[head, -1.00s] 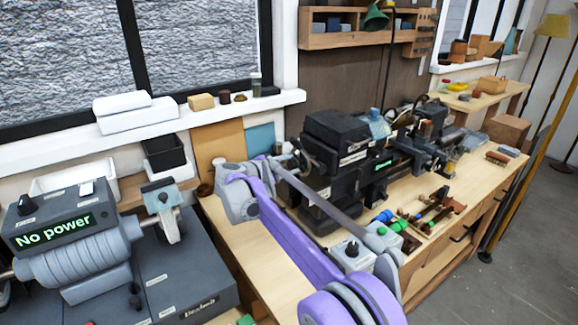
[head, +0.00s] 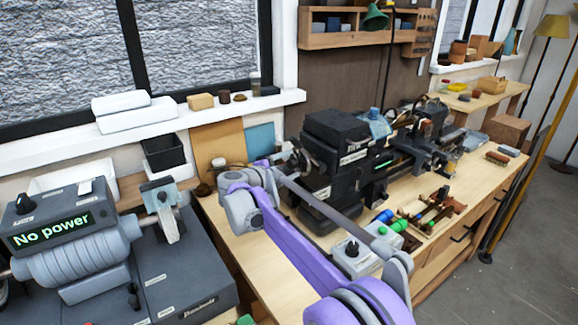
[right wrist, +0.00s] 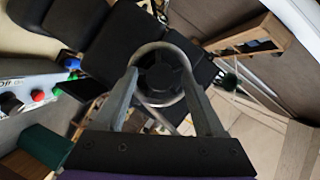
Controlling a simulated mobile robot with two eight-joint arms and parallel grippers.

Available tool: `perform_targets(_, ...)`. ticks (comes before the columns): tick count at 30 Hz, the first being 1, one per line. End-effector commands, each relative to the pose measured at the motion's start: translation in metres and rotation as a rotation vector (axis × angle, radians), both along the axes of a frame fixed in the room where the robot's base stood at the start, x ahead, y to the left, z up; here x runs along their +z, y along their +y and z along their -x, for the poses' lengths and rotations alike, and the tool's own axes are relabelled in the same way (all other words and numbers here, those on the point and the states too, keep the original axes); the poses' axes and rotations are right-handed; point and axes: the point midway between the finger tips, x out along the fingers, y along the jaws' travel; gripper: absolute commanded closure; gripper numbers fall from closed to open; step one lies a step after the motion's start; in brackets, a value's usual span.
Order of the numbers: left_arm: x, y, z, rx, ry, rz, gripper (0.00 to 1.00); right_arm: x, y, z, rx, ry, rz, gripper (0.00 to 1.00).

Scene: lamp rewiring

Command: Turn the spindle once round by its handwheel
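The spindle handwheel (right wrist: 160,74) shows in the right wrist view as a grey ring around a dark hub. In the head view the handwheel (head: 303,157) is at the left end of the black lathe (head: 336,128), partly hidden by my arm. My right gripper (right wrist: 161,78) straddles the wheel. Its two fingers meet the rim on opposite sides and look shut on it. In the head view my right gripper (head: 276,166) reaches the wheel from the left, on its purple arm. The spindle itself is hidden. My left gripper is not in view.
A grey machine with a lit "No power" display (head: 52,232) stands at the lower left. A small switch box (head: 354,256) and several tools (head: 436,205) lie on the bench (head: 272,285) in front of the lathe. A window sill (head: 205,117) runs behind.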

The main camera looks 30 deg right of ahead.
Motion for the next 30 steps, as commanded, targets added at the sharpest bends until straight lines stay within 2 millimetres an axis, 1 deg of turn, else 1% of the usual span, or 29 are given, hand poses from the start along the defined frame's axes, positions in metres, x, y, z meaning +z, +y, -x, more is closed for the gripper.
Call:
perform_targets(5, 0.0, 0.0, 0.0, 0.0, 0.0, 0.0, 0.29, 0.0, 0.001, 0.001, 0.0, 0.001, 0.0, 0.29)
perform_targets(8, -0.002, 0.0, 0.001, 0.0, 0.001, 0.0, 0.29, 0.002, 0.009, 0.004, 0.001, 0.001, 0.0, 0.29)
perform_targets(11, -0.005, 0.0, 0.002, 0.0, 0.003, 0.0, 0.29, 0.004, 0.024, 0.01, 0.003, 0.001, 0.0, 0.29)
perform_targets(18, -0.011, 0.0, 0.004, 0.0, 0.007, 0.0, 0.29, 0.013, 0.068, 0.03, 0.003, 0.001, 0.0, 0.29)
perform_targets(21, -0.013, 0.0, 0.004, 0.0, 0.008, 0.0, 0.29, 0.017, 0.082, 0.036, 0.002, 0.001, 0.0, 0.29)
perform_targets(25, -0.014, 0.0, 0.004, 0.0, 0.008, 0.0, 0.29, 0.019, 0.093, 0.042, 0.002, 0.0, 0.001, 0.29)
perform_targets(30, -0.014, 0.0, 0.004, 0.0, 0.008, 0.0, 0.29, 0.021, 0.097, 0.044, 0.0, 0.0, 0.0, 0.29)
